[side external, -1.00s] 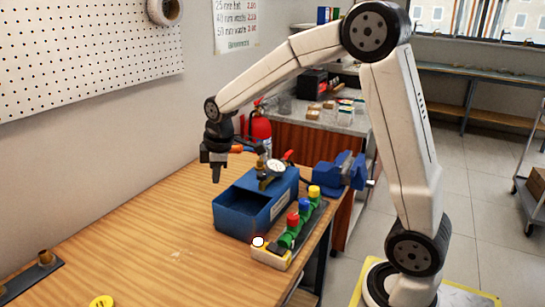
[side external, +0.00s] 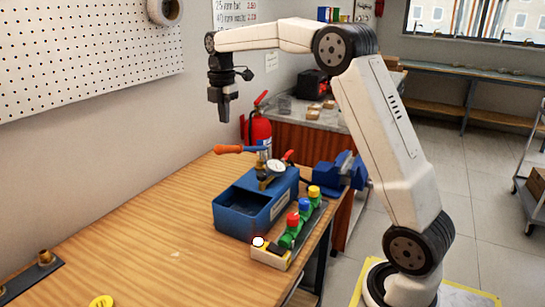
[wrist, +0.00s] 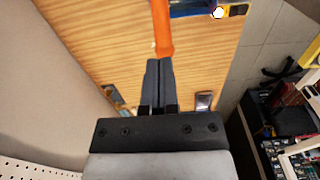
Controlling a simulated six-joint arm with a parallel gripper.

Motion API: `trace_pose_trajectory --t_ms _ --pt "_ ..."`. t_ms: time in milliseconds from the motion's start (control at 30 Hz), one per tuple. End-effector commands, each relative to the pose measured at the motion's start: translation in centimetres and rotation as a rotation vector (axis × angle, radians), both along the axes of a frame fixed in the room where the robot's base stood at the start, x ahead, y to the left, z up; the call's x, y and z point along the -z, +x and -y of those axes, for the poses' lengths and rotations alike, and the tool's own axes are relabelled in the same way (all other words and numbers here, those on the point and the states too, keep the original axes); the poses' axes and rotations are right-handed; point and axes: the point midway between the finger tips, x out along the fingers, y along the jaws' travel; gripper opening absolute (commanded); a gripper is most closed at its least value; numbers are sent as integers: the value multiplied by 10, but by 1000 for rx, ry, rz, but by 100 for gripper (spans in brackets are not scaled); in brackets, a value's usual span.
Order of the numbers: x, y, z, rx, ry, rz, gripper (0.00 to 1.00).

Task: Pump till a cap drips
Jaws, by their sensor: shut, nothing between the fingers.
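A blue test pump tank (side external: 236,215) stands on the wooden bench. Its lever has an orange grip (side external: 230,149) pointing left, raised above the bench. A round white gauge (side external: 276,168) sits on top. Beside it, green fittings carry red (side external: 292,218), blue (side external: 304,205) and yellow (side external: 313,191) caps. A white round piece (side external: 258,242) is at the near end. No drip can be made out. My gripper (side external: 224,119) points down, shut and empty, above the orange grip and apart from it. In the wrist view the orange grip (wrist: 161,28) lies just beyond the shut fingertips (wrist: 158,62).
A blue vise (side external: 341,171) stands behind the tank at the bench edge. A red extinguisher (side external: 258,132) is beyond. A dark plate with brass fittings (side external: 45,258) and a yellow ring (side external: 102,301) lie at the near left. The middle of the bench is clear.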

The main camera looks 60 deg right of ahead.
Motion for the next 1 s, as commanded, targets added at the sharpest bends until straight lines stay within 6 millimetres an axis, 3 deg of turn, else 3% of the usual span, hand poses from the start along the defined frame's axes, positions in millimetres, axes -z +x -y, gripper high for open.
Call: trace_pose_trajectory --t_ms 433,1000 --pt "2 -2 2 -15 3 -9 0" --pt "37 -1 1 -14 3 -8 0"
